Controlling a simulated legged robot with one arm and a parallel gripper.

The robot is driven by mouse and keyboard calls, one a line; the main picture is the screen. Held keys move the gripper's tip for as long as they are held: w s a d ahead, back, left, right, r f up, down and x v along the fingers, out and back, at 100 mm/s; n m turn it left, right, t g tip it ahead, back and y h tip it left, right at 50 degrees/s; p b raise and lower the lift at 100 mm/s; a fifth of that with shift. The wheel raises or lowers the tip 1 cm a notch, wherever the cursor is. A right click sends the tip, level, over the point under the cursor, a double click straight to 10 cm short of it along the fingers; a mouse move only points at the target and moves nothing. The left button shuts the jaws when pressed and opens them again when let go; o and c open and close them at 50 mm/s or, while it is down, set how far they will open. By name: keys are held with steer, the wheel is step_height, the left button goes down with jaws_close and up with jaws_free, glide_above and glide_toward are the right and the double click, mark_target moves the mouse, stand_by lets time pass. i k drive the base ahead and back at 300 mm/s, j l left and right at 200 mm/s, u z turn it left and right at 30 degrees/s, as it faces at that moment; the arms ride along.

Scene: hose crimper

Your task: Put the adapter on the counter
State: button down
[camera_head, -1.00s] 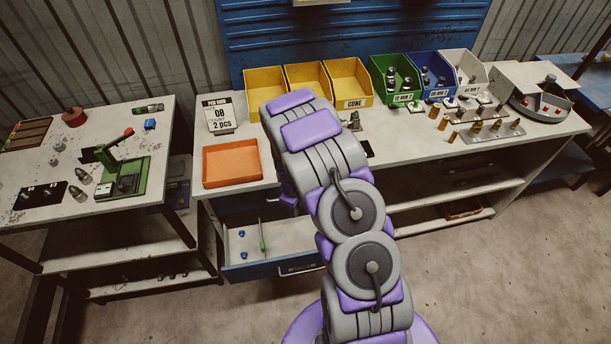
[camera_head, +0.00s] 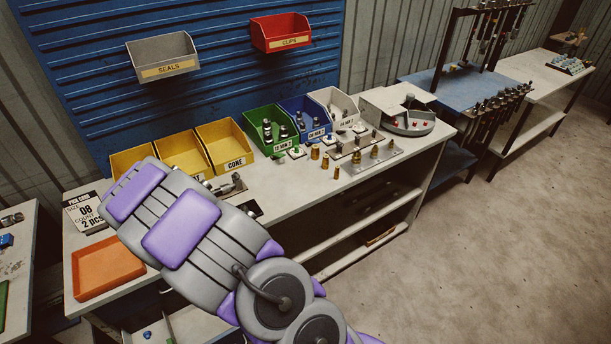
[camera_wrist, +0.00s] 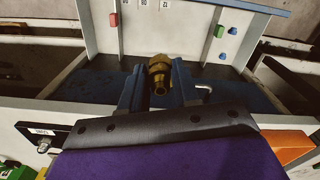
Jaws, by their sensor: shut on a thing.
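My gripper (camera_wrist: 158,93) is shut on a brass adapter (camera_wrist: 158,72) in the wrist view. The adapter is held between the two dark blue fingers, and its threaded hex body shows beyond them. In the head view my arm crosses the lower left, and the gripper and held adapter are hidden behind it. The pale counter (camera_head: 290,203) runs across the middle of the head view. Several other brass fittings (camera_head: 338,172) stand on it and on a metal plate.
Yellow bins (camera_head: 222,143), a green bin (camera_head: 270,125), a blue bin (camera_head: 305,117) and a grey bin (camera_head: 335,104) line the counter's back. An orange tray (camera_head: 106,267) lies at its left end. A rotary machine (camera_head: 405,115) stands at the right end.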

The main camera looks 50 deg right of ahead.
mark_target(293, 183)
steer(key=l, duration=0.75)
steer(key=k+l, duration=0.15)
steer(key=l, duration=1.3)
steer(key=i+l, duration=0.3)
steer(key=i+j+u, duration=0.05)
